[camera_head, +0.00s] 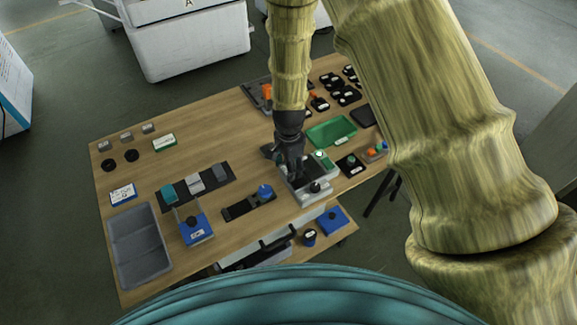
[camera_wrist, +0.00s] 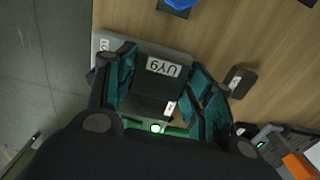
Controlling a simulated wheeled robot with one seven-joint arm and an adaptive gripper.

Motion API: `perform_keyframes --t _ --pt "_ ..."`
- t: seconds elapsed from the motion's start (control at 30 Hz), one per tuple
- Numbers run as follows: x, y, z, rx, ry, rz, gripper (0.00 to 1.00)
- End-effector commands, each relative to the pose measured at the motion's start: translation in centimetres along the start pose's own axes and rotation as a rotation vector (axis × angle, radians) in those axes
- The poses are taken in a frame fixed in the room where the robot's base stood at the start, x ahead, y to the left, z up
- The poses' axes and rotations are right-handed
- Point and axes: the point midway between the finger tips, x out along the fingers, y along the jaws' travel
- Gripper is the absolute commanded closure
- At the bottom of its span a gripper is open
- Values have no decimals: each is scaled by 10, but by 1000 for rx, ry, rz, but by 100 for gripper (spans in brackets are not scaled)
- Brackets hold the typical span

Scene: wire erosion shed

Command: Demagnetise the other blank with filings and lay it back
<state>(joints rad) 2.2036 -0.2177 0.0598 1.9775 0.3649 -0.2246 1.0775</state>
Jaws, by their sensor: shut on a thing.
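My gripper (camera_head: 290,161) is over a light grey bench unit (camera_head: 308,190) at the right of the wooden table. In the wrist view its teal-padded fingers (camera_wrist: 166,90) are shut on a dark block, taken as the blank (camera_wrist: 152,84), with a white label. The grey unit shows beneath it, and a small green light (camera_wrist: 155,128) glows there. Whether the block touches the unit I cannot tell. A dark mat (camera_head: 207,187) at centre left bears a teal block (camera_head: 168,192) and grey blocks (camera_head: 194,184). No filings can be made out.
A grey tray (camera_head: 117,252) lies at the left front. A blue-based stand (camera_head: 196,231) and a dark strip with a blue knob (camera_head: 264,191) stand nearer the middle. A green tray (camera_head: 331,131) and several small dark items crowd the right back. The table's back middle is clear.

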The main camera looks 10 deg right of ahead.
Motion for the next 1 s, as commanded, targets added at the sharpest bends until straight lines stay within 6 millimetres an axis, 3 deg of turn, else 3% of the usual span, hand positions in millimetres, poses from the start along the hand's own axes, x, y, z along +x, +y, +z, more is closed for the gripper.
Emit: perform_keyframes --t 1.0 --pt "-46 0 0 -1 1 -1 87"
